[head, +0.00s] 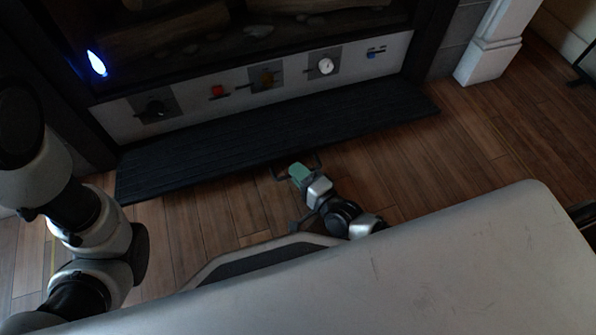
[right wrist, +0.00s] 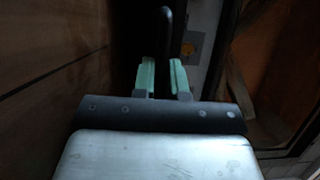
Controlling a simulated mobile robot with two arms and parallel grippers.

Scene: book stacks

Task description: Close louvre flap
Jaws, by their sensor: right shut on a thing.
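The louvre flap (head: 275,128) is a long dark slatted panel below the fireplace's control strip. It hangs open, jutting out over the wooden floor. A thin dark handle (head: 318,162) sticks out from its front edge. My right gripper (head: 299,172), with green fingertips, is at this handle near the middle of the edge. In the right wrist view, my right gripper (right wrist: 164,78) is shut on the dark handle bar (right wrist: 166,38), which stands between the two green fingers. My left arm shows at the left of the head view, but its gripper is out of sight.
Above the flap, a pale control strip (head: 215,107) carries several knobs, with a dark firebox and logs (head: 160,35) over it. A white pillar base (head: 490,58) stands at the right. Wooden floor (head: 400,175) is clear in front of the flap.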

